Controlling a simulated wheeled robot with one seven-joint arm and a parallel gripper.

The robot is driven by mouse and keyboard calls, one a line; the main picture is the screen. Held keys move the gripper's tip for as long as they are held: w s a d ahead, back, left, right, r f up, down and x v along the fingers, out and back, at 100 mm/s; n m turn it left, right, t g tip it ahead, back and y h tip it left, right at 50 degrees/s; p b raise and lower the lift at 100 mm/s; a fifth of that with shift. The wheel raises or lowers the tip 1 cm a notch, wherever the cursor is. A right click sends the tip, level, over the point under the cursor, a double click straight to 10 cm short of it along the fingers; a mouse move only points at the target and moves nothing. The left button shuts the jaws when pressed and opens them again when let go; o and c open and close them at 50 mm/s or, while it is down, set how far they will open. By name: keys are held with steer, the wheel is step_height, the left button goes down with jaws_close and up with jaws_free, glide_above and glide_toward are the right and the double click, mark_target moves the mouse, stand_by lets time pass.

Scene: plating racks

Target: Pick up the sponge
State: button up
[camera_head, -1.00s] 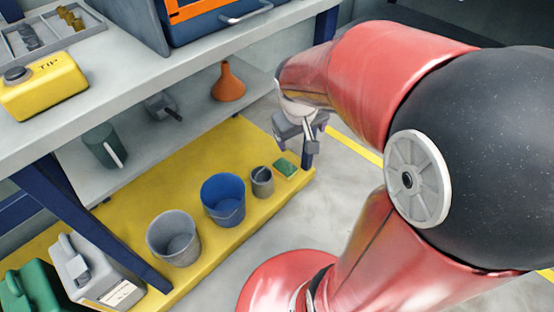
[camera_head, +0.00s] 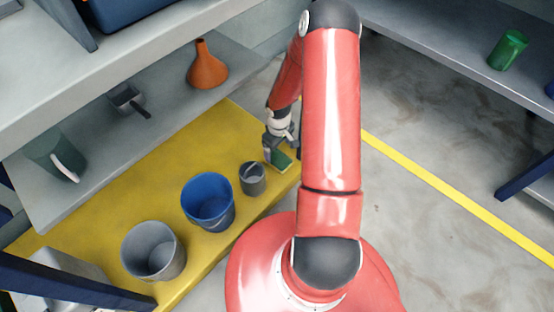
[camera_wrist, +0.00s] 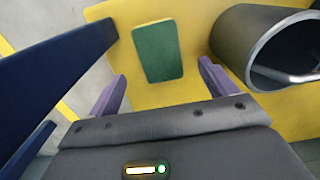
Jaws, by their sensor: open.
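The green sponge (camera_head: 281,161) lies flat at the right end of the yellow bottom shelf. In the wrist view the sponge (camera_wrist: 158,51) lies ahead of the fingertips, roughly midway between them, with yellow shelf showing around it. My gripper (camera_wrist: 160,85) is open and empty, with its two purple fingers apart. In the head view my gripper (camera_head: 281,150) is right at the sponge and hides part of it. I cannot tell its exact height above the sponge.
A small grey bucket (camera_head: 252,179) stands close beside the sponge, and also shows in the wrist view (camera_wrist: 232,42). A blue bucket (camera_head: 208,203) and a larger grey bucket (camera_head: 153,251) stand farther left. A dark blue post (camera_wrist: 45,75) is near my gripper's left side.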

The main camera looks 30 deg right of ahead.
mark_target(278, 158)
step_height(278, 158, down, 7)
steer(key=shift+r+b, duration=0.1)
steer(key=shift+b, duration=0.7)
steer(key=c, duration=1.1)
steer(key=shift+o, duration=0.2)
steer(key=shift+r, duration=0.1)
steer(key=shift+r+p, duration=0.3)
steer(key=shift+r, duration=0.25)
step_height(278, 158, up, 3)
steer(key=shift+f+p, duration=0.2)
steer(key=shift+p, duration=0.2)
steer(key=s+d, duration=0.3)
steer(key=s, duration=0.5)
steer(key=s+d, duration=0.3)
steer(key=s, duration=0.6)
steer(key=shift+f, duration=0.2)
steer(key=shift+d, duration=0.1)
